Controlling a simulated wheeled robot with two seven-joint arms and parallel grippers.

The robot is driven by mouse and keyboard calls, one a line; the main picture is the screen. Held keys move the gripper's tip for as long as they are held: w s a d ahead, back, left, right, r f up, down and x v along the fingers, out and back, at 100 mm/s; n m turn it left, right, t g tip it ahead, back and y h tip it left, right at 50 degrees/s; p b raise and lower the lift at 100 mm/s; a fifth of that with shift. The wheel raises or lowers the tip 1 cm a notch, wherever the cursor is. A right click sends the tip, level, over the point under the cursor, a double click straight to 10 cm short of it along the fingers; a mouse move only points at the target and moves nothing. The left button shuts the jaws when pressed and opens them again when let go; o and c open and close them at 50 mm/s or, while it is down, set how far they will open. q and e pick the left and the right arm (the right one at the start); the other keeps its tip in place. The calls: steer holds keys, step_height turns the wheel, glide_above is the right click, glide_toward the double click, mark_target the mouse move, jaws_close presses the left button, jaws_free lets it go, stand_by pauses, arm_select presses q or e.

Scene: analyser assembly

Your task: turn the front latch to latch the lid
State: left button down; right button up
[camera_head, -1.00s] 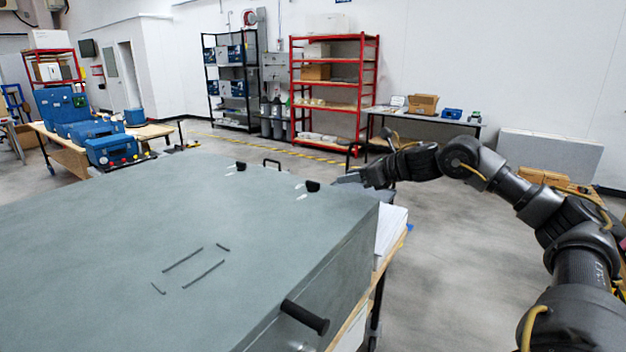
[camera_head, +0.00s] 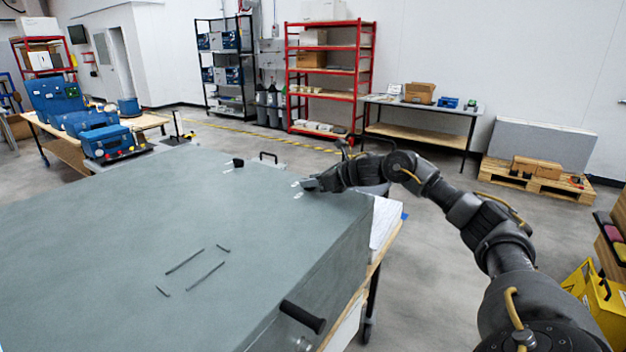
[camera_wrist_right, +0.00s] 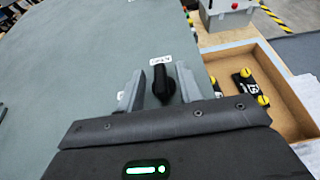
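The large grey-green lid (camera_head: 120,230) fills the lower left of the head view. One black latch knob (camera_head: 237,162) stands at its far edge with white marks beside it. The latch at my right gripper (camera_head: 309,184) is mostly hidden there in the head view. In the right wrist view this black latch knob (camera_wrist_right: 163,84) stands upright between the two grey fingers (camera_wrist_right: 160,90), with white labels near it. The fingers are open on either side of the knob; a gap shows at both sides. My left gripper is not in view.
A black handle (camera_head: 303,316) sticks out of the box's near side, and a thin loop handle (camera_head: 268,156) stands at the far edge. In the right wrist view a wooden tray (camera_wrist_right: 262,95) with black and yellow parts lies beside the lid.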

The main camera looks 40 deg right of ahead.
jaws_close()
